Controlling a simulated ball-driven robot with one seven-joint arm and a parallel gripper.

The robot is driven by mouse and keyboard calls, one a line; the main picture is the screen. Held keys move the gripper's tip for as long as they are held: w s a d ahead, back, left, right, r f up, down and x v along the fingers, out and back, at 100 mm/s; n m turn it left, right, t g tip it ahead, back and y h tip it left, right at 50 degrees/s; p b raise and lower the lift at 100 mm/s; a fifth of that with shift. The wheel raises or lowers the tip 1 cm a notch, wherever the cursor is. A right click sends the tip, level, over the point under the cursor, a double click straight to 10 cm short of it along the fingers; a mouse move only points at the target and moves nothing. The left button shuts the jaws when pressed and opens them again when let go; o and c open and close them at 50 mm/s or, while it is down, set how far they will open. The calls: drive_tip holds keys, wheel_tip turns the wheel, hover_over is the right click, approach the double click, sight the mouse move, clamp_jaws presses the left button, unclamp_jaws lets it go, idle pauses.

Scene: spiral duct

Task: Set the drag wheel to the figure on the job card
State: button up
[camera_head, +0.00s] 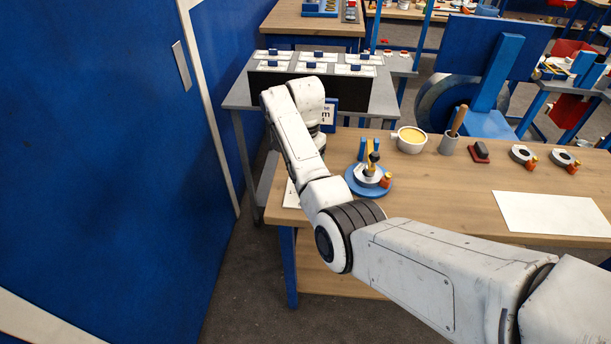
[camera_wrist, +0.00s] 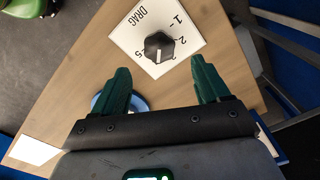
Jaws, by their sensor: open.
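The drag wheel is a black knob (camera_wrist: 159,47) on a white plate (camera_wrist: 135,42) marked DRAG, with figures around it, among them 1, 2 and 5. A pale mark shows on the knob, but I cannot tell its exact setting. My gripper (camera_wrist: 160,65) is open and empty, its green fingers either side of the knob in the wrist view, apart from it. In the head view my arm hides the gripper and knob; a plate corner (camera_head: 290,196) shows.
A blue round stand with a reel (camera_head: 370,180) is right of my arm on the wooden bench (camera_head: 440,190). A yellow-filled bowl (camera_head: 410,140), a grey cup (camera_head: 450,144) and a blank white sheet (camera_head: 552,213) are farther right. A blue wall (camera_head: 90,150) bounds the left.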

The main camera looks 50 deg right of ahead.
drive_tip(key=shift+r, duration=2)
drive_tip(key=s+a+f+n, duration=0.1)
drive_tip(key=s+f, duration=0.1)
drive_tip(key=f, duration=0.1)
drive_tip(key=s+a+f+n, duration=0.1)
drive_tip(key=s+f, duration=0.1)
drive_tip(key=f, duration=0.1)
drive_tip(key=s+a+f+n+b, duration=0.1)
drive_tip(key=s+a+f, duration=0.1)
drive_tip(key=s+f, duration=0.1)
drive_tip(key=shift+a+h, duration=0.1)
drive_tip(key=shift+h, duration=0.2)
drive_tip(key=s+a+f+n, duration=0.2)
drive_tip(key=s+a+n, duration=0.2)
drive_tip(key=s, duration=0.5)
drive_tip(key=s+a+f+n, duration=0.2)
drive_tip(key=s+a+n, duration=0.2)
drive_tip(key=s, duration=0.6)
drive_tip(key=s+a+f+n+t+b, duration=0.1)
drive_tip(key=s+a+n, duration=0.3)
drive_tip(key=s, duration=0.5)
drive_tip(key=shift+s+a+f+n, duration=0.25)
drive_tip(key=shift+a+f, duration=0.35)
drive_tip(key=shift+a, duration=0.35)
